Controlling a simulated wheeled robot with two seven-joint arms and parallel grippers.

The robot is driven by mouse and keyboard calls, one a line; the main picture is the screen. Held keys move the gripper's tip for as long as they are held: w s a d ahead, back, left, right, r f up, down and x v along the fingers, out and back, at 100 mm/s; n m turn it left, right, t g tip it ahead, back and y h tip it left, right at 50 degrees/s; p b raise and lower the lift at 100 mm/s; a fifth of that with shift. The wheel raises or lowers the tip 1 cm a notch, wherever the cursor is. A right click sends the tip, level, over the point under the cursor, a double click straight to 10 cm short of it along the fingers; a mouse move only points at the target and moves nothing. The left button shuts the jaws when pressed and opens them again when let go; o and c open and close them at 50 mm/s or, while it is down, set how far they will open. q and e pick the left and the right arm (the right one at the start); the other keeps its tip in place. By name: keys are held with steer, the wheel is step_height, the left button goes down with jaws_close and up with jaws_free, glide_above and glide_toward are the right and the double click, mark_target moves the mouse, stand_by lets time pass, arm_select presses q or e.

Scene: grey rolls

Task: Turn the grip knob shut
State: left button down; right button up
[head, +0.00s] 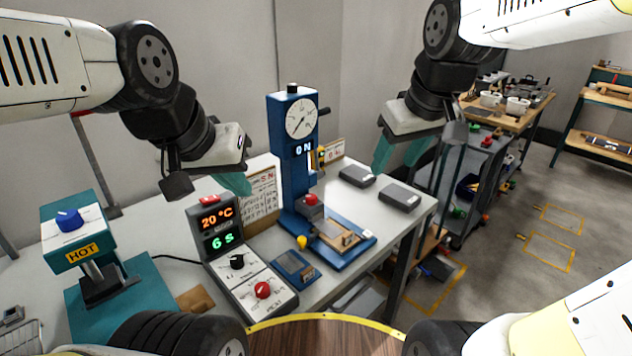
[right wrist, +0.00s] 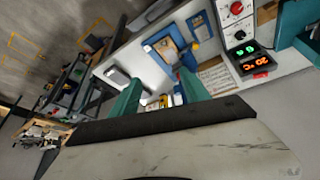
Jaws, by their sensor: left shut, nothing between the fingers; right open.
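A blue press (head: 290,170) with a round gauge (head: 300,118) and an "ON" display stands on the grey table. Its base carries a tan and metal fixture (head: 337,236). A yellow knob (head: 302,242) is at the left of the base, and a red knob (head: 311,199) is higher up. No label shows which knob is the grip knob.
A control box (head: 235,250) reads 20 °C and 6 s, with a black knob (head: 237,261) and a red knob (head: 263,290). A teal "HOT" unit (head: 77,240) stands at left. Two grey blocks (head: 357,176) lie at the table's right. Shelves and carts stand behind.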

steer(key=w+a+f+n+g, duration=0.1)
steer(key=w+a+f+n, duration=0.2)
steer(key=w, duration=0.4)
steer(key=w+a+f+n+g, duration=0.1)
steer(key=w+a+f+n, duration=0.1)
steer(key=w+a+n, duration=0.3)
steer(key=n+g+y, duration=0.3)
steer(key=n, duration=0.2)
glide_toward(311, 196)
steer(key=x, duration=0.8)
steer(key=shift+w+f, duration=0.1)
steer(key=shift+f, duration=0.2)
steer(key=shift+c, duration=0.4)
jaws_close()
